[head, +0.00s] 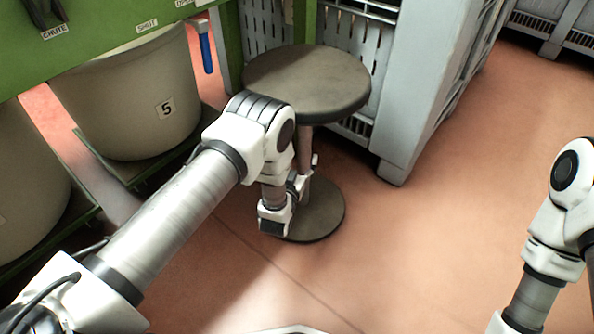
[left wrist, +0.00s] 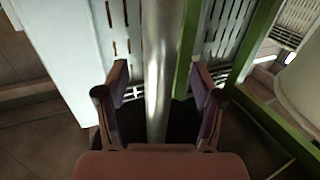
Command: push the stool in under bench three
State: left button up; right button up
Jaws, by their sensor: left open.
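The stool (head: 307,84) stands upright in the head view, with a round dark seat, a thin metal post and a round dark base (head: 325,218). My left gripper (head: 296,190) is low beside the post, below the seat and above the base. In the left wrist view its fingers are open, one on each side of the metal post (left wrist: 158,70); I cannot tell whether they touch it. My forearm and wrist hide part of the seat's edge and post. I see no label marking bench three. My right arm shows at the right edge, its gripper out of view.
A green frame (head: 100,35) labelled CHUTE and SHUT stands at the left over a pale tub marked 5 (head: 130,95). A blue handle (head: 206,53) hangs from it. Grey slatted crates (head: 425,75) stand behind and right of the stool. The reddish floor (head: 430,250) at front right is clear.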

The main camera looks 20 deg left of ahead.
aim_at(302, 153)
pick_arm(q)
jog(key=w+b, duration=0.1)
jog(key=w, duration=0.2)
jog(key=shift+w+f, duration=0.15)
jog(key=shift+w, duration=0.45)
pick_arm(e)
notch_tip(302, 153, down, 2)
jog(key=shift+f, duration=0.1)
pick_arm(q)
jog(key=shift+a, duration=0.1)
grip_shut()
